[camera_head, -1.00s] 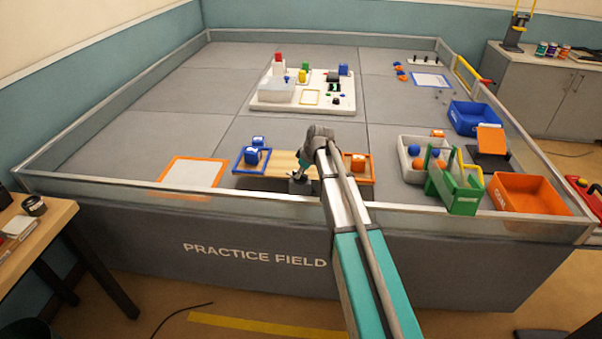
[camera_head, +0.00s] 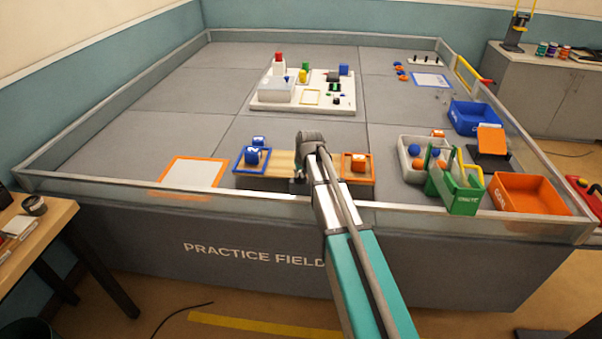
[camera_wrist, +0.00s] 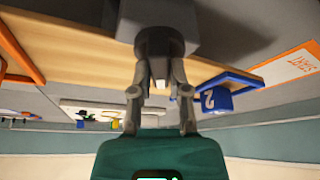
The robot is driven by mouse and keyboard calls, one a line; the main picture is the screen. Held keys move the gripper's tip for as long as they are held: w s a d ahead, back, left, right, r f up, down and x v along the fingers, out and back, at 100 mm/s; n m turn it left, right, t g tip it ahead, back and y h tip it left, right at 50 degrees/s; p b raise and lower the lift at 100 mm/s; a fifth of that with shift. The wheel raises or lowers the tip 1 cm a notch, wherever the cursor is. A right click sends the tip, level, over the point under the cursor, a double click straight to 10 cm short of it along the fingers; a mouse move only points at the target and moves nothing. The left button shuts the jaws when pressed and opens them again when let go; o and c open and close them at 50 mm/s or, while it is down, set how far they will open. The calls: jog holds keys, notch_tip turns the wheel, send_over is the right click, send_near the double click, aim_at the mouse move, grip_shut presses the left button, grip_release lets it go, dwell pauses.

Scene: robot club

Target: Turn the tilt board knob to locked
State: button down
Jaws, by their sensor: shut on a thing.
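The tilt board (camera_head: 278,161) lies near the front wall of the field in the head view, a wooden plank with a blue tray (camera_head: 239,164) at its left end and an orange tray (camera_head: 372,170) at its right end. In the wrist view, which is upside down, the plank (camera_wrist: 80,64) passes behind a grey block (camera_wrist: 184,18). A dark round knob (camera_wrist: 153,42) with a white mark sticks out from this block. My gripper (camera_wrist: 160,72) is shut on the knob, a finger on each side. In the head view my arm hides most of the knob area.
Numbered blue blocks (camera_head: 251,154) and orange blocks (camera_head: 359,163) sit at the board's ends. The clear field wall (camera_head: 130,197) runs along the front. A green caddy (camera_head: 463,196) and an orange bin (camera_head: 530,197) stand at the right. An orange-framed pad (camera_head: 193,174) lies at the left.

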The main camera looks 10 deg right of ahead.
jog(key=m+h, duration=0.2)
jog(key=m, duration=0.3)
jog(key=shift+m, duration=0.4)
jog(key=c, duration=0.6)
grip_release()
jog(key=shift+n, duration=0.3)
